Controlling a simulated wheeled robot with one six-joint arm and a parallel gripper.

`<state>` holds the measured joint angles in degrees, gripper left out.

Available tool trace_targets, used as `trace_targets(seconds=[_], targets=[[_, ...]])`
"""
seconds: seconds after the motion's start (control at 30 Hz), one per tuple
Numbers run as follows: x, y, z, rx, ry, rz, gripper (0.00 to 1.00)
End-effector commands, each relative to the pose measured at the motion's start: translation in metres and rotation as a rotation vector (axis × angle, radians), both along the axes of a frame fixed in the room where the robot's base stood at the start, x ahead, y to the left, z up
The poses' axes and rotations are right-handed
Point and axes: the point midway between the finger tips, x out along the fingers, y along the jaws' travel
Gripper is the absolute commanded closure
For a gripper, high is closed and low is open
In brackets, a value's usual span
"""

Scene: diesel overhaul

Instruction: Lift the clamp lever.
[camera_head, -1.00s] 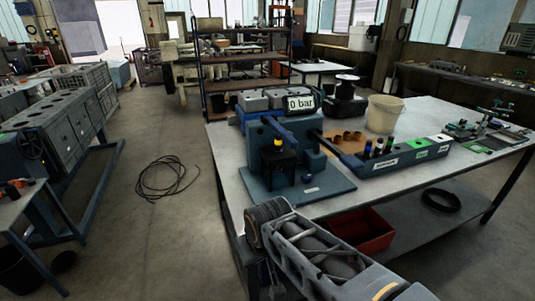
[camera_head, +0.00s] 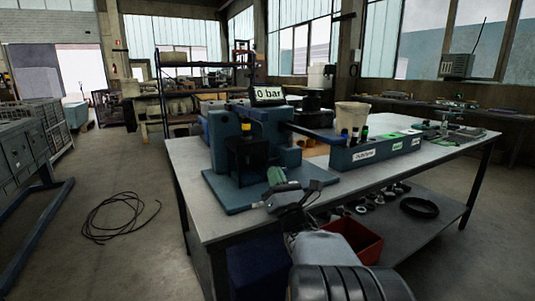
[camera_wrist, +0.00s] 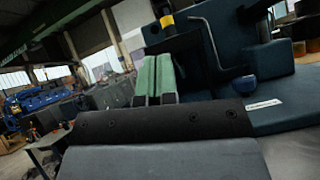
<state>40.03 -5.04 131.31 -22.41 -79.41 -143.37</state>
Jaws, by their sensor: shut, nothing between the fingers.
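A test fixture stands on the workbench, with a blue-grey base plate (camera_head: 225,192), a dark block (camera_head: 246,155) and a yellow-topped part (camera_head: 246,127) above it. In the wrist view a thin bent grey rod (camera_wrist: 213,45) beside the dark block runs down toward a blue ball knob (camera_wrist: 245,84); this looks like the clamp lever. In the head view I cannot make it out behind my arm. My gripper (camera_head: 275,178) is over the plate's front right part. Its green fingers (camera_wrist: 155,76) are together and empty, left of the rod and apart from the knob.
A "0 bar" display (camera_head: 268,94) tops the fixture. A blue rack (camera_head: 375,150) with labels and small bottles extends right, before a pale bucket (camera_head: 352,115). A red bin (camera_head: 352,240) sits below the bench top. A cable coil (camera_head: 120,216) lies on the floor left.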

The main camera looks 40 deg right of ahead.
Motion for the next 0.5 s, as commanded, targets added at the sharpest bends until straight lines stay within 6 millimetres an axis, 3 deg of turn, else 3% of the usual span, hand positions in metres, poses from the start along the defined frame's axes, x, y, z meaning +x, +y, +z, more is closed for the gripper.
trace_targets(seconds=[0.03, 0.23, 0.5], targets=[[-0.005, -0.003, -0.007, -0.056, -0.023, -0.028, 1.0], [-0.011, -0.006, -0.002, -0.184, -0.077, -0.09, 1.0], [0.018, -0.009, 0.031, -0.195, -0.084, -0.094, 1.0]])
